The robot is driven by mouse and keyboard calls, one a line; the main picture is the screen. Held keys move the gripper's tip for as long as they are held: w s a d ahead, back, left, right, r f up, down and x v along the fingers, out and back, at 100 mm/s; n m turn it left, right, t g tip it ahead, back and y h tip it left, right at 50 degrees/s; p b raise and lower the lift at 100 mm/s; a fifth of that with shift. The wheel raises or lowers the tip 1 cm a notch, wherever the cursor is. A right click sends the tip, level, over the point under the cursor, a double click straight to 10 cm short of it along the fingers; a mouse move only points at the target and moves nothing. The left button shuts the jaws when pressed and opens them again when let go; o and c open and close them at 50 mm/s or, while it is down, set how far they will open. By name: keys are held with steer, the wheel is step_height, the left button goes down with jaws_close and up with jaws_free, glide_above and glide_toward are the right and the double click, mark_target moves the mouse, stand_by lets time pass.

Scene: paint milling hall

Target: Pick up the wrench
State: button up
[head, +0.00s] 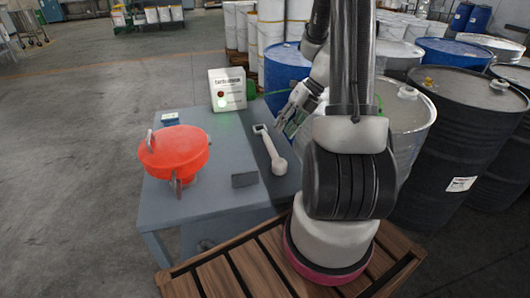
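The wrench (270,151) is pale grey with a squarish open head at its far end and a rounder near end. It lies on the grey table, on a darker strip toward the right side. My gripper (284,123) is just right of the wrench's far end and appears to be above the table. Its fingers look spread, with nothing seen between them. I cannot tell its exact height, and it seems not to touch the wrench.
The grey table (215,192) also bears an orange funnel-like vessel (174,149), a white box with lamps (227,90), a small blue box (170,119) and a dark grey block (245,179). Drums (470,100) crowd the right. Open floor (60,190) lies left.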

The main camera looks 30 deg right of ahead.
mark_target(268, 144)
steer(key=x, duration=0.7)
steer(key=shift+s+a+f, duration=0.2)
steer(key=shift+a+f, duration=0.05)
steer(key=shift+a, duration=0.1)
jaws_close()
